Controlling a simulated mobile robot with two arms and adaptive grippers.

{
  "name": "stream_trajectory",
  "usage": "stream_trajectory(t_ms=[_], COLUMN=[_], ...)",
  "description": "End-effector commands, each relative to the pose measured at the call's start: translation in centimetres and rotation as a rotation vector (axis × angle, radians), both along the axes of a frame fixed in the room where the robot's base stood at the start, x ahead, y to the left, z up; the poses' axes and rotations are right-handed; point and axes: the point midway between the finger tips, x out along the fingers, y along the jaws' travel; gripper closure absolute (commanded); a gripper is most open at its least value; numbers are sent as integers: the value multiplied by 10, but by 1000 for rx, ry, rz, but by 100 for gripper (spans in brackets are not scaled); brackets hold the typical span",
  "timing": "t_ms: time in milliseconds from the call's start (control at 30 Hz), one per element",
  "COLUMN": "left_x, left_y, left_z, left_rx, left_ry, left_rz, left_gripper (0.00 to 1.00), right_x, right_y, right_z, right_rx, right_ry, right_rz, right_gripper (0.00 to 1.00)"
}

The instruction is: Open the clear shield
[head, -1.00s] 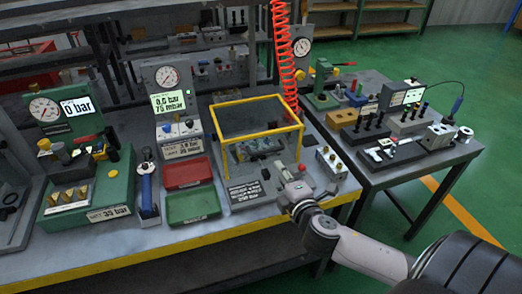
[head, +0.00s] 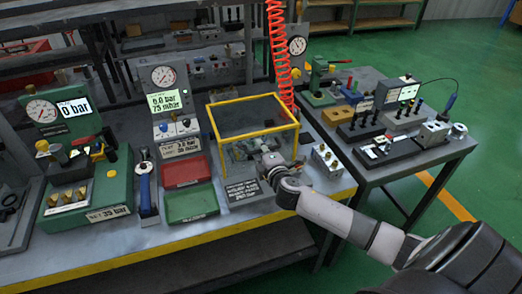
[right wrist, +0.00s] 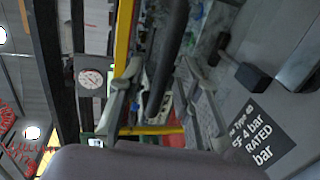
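The clear shield (head: 252,137) is a see-through box with a yellow frame, standing closed on the bench around a fixture with metal parts. My right gripper (head: 265,160) is at the front of the shield, near its lower front side; the wrist hides part of the front. In the right wrist view the gripper (right wrist: 160,100) has its two fingers apart, with a yellow frame bar (right wrist: 124,35) close to them. I cannot tell whether a finger touches the frame. My left gripper is not in view.
Left of the shield are a red tray (head: 186,171), a green tray (head: 191,203) and a gauge stand (head: 165,85). A brass-fitting block (head: 326,160) stands to the right. A red coiled hose (head: 279,60) hangs behind. A second table (head: 400,165) is at the right.

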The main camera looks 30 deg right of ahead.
Motion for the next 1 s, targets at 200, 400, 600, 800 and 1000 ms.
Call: stream_trajectory(t_ms=[200, 400, 600, 800, 1000], left_x=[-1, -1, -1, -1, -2], left_y=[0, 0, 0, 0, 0], left_z=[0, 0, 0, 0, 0], left_rx=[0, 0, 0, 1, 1], left_ry=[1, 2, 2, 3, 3], left_rz=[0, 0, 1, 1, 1], left_gripper=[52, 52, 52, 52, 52], right_x=[0, 0, -1, -1, -1], right_y=[0, 0, 0, 0, 0], right_z=[0, 0, 0, -1, -1], right_rx=[0, 0, 0, -1, -1], right_ry=[0, 0, 1, 1, 2], right_rz=[-1, -1, -1, -1, -1], right_gripper=[78, 91, 100, 100, 100])
